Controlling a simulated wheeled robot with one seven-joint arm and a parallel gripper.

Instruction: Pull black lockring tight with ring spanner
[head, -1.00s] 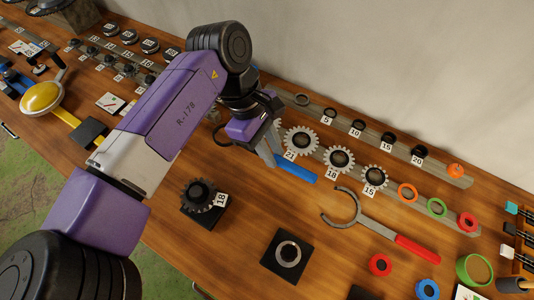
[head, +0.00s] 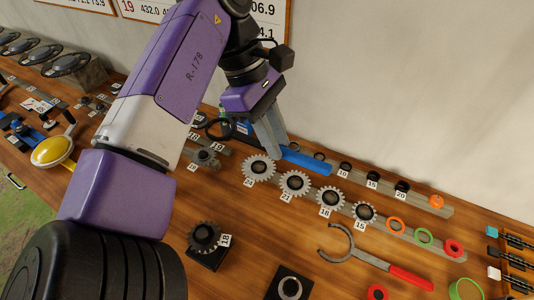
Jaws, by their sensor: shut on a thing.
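My gripper (head: 274,153) is shut on a spanner with a blue handle (head: 306,163). Its dark ring end (head: 218,129) sticks out to the left, and the handle points right in front of the back rail. The fingers hide the middle of the spanner. A dark toothed sprocket (head: 204,237) with a black round centre sits on a black block at the front, beside a card marked 18. I cannot tell the black lockring apart from that centre. The spanner is well away from this block.
Silvery sprockets (head: 295,184) and small black rings (head: 372,180) line rails at the back. A red-handled hook spanner (head: 375,262) lies at the front right. Another black block (head: 289,285) holds a grey ring. Bare wood shows between them. A wall stands behind.

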